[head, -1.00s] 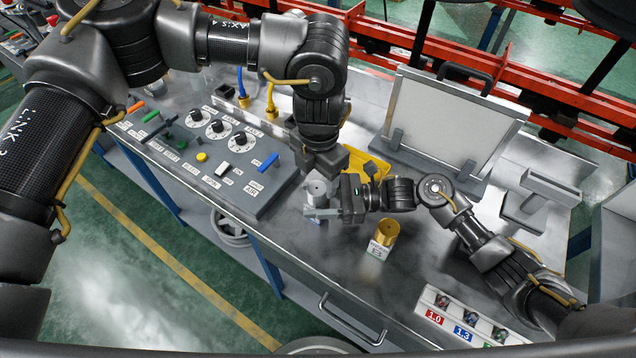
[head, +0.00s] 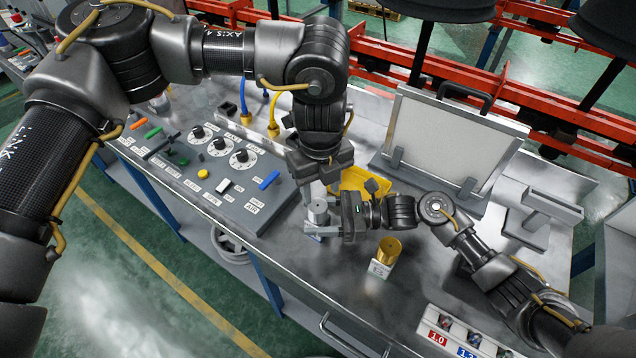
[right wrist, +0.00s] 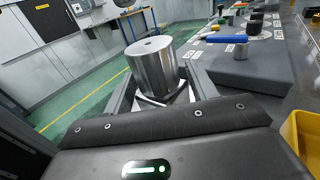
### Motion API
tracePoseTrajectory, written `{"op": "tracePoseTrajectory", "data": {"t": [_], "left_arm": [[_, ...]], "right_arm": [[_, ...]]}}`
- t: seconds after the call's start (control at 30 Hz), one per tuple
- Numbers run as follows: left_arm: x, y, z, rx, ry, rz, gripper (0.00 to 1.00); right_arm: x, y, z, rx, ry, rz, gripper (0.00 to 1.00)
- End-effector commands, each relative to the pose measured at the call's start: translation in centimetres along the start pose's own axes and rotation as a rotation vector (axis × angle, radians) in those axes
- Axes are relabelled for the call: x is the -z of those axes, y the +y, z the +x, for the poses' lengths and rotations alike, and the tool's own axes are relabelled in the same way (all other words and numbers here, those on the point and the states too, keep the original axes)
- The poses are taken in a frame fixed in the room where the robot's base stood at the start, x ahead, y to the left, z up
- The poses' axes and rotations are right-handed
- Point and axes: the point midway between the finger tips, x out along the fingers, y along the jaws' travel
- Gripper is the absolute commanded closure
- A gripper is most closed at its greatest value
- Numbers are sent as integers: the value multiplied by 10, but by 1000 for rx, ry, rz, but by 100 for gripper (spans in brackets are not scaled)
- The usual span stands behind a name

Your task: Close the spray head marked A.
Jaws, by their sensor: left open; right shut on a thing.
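My right gripper (head: 322,229) is shut around a silver metal cylinder (head: 317,210) at the front edge of the bench. In the right wrist view the same cylinder (right wrist: 153,66) stands between its fingers, over a white patch. My left gripper (head: 318,190) points down just above the cylinder and is open; its fingertips are partly hard to make out. A grey control panel (head: 190,190) to the left has orange (head: 138,125) and green (head: 153,133) levers, dials and a blue lever (head: 269,180). I cannot make out a spray head or a mark A.
A brass cup (head: 390,248) with a white label stands right of the right gripper. A yellow bin (head: 352,181) is behind the grippers. A framed board (head: 445,135) stands at the back. A tray with numbered labels (head: 455,335) lies at the front right.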

Motion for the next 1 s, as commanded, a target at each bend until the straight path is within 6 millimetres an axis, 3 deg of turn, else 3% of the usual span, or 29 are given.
{"op": "tracePoseTrajectory", "data": {"t": [0.6, 0.8, 1.0], "left_arm": [[0, 4, -9, -6, -13, -1553, 54], [-1, 6, -9, -5, -21, -1900, 54], [-1, 6, -9, -4, -23, -2062, 54]], "right_arm": [[-1, 0, 0, 0, -2, -2, 100], [-1, 0, 0, 0, -2, -2, 100], [-1, 0, 0, 0, -2, -2, 100]]}}
